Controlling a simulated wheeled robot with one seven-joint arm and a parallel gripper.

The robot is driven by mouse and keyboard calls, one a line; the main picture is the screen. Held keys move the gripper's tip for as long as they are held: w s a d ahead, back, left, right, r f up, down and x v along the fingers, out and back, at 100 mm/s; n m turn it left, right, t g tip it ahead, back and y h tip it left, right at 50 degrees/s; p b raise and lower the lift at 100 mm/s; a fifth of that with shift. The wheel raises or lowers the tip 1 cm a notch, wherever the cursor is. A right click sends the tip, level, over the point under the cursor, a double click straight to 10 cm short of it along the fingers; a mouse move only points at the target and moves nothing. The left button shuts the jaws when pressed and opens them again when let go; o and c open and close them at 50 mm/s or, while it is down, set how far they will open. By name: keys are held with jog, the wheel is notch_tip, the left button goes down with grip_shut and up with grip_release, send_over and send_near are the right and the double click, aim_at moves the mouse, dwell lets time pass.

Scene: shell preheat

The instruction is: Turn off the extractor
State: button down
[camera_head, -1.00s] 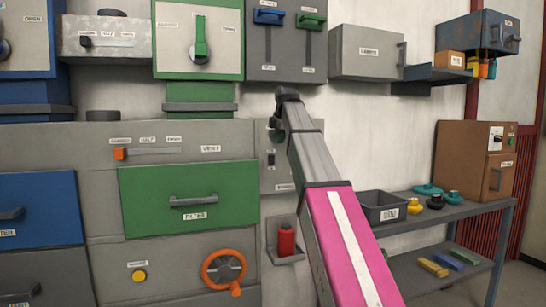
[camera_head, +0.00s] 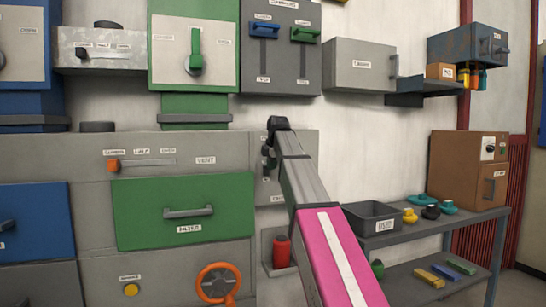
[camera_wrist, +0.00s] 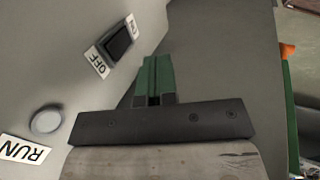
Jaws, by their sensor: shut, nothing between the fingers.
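A grey wall panel (camera_wrist: 75,85) fills the left of the wrist view. On it sits a black rocker switch (camera_wrist: 120,42), with an OFF label (camera_wrist: 98,62) at one end and a partly readable label at the other. A round pale button (camera_wrist: 46,120) sits lower left, by a RUN label. My gripper (camera_wrist: 154,62) has green fingers, shut and empty. Its tips are just right of the rocker switch in the picture; I cannot tell whether they touch the panel. In the head view my arm hides most of this panel (camera_head: 305,142), including the switch.
Left of the panel are a green drawer (camera_head: 150,210), a vent slider (camera_head: 113,166) and an orange handwheel (camera_head: 217,284). A red cylinder (camera_head: 281,250) stands in a bracket below the panel. At right, a shelf (camera_head: 470,222) carries a dark bin (camera_head: 371,220).

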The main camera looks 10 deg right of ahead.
aim_at(266, 171)
jog(key=shift+w+a+f, duration=0.15)
jog(key=shift+w+f, duration=0.1)
jog(key=shift+w, duration=0.55)
jog(key=shift+w+a+f, duration=0.2)
jog(key=shift+w+f, duration=0.05)
jog(key=shift+w, duration=0.6)
jog(key=shift+w+a+f, duration=0.15)
jog(key=shift+w+f, duration=0.1)
jog(key=shift+w, duration=0.55)
